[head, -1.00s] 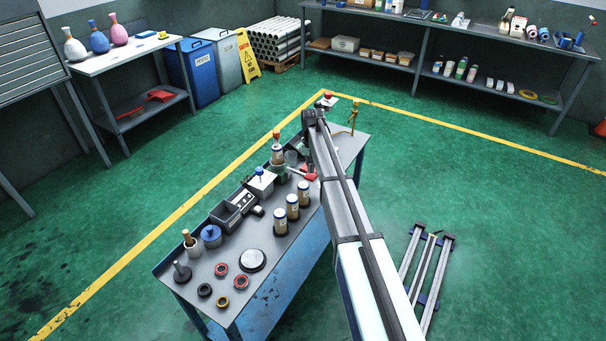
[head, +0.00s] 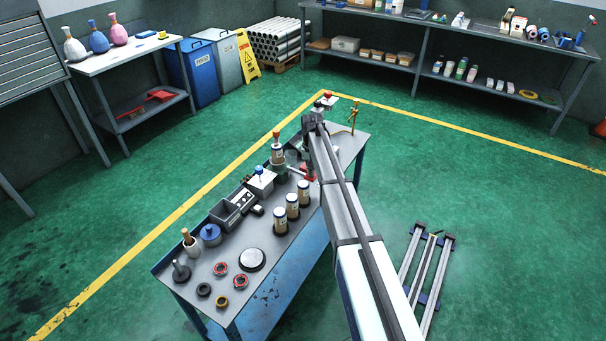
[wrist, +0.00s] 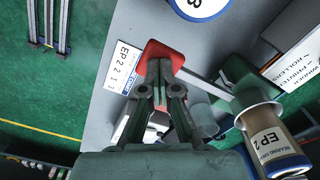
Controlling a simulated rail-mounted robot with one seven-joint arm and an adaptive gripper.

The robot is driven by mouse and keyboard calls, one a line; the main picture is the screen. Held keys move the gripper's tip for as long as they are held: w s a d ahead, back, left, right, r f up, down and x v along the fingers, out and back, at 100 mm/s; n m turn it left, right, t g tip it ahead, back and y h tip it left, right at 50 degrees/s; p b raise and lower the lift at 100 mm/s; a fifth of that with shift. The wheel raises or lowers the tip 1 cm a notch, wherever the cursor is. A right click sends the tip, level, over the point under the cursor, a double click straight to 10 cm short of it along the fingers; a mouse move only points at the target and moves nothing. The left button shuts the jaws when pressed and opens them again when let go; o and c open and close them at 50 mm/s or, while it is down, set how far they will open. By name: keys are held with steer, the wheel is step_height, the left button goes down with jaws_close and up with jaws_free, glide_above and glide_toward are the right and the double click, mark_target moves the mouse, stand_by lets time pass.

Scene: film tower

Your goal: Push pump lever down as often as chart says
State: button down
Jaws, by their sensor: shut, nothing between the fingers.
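The pump lever ends in a red pad, seen in the head view (head: 309,173) and under my fingertips in the wrist view (wrist: 163,48). My gripper shows partly in the head view (head: 308,150).
The blue workbench (head: 185,262) also carries three labelled cans (head: 292,207), a grey machine (head: 236,208), several rings (head: 221,269) and a round dark-rimmed disc (head: 252,260).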

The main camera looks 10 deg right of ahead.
steer(key=shift+f+b, duration=0.5)
steer(key=shift+f, duration=1.05)
steer(key=shift+r+p, duration=1.2)
steer(key=shift+r, duration=1.65)
steer(key=shift+f, duration=0.1)
steer(key=shift+f+b, duration=1.2)
steer(key=shift+f, duration=1.6)
steer(key=shift+r+p, duration=1.25)
steer(key=shift+r, duration=1.6)
steer(key=shift+r, duration=0.1)
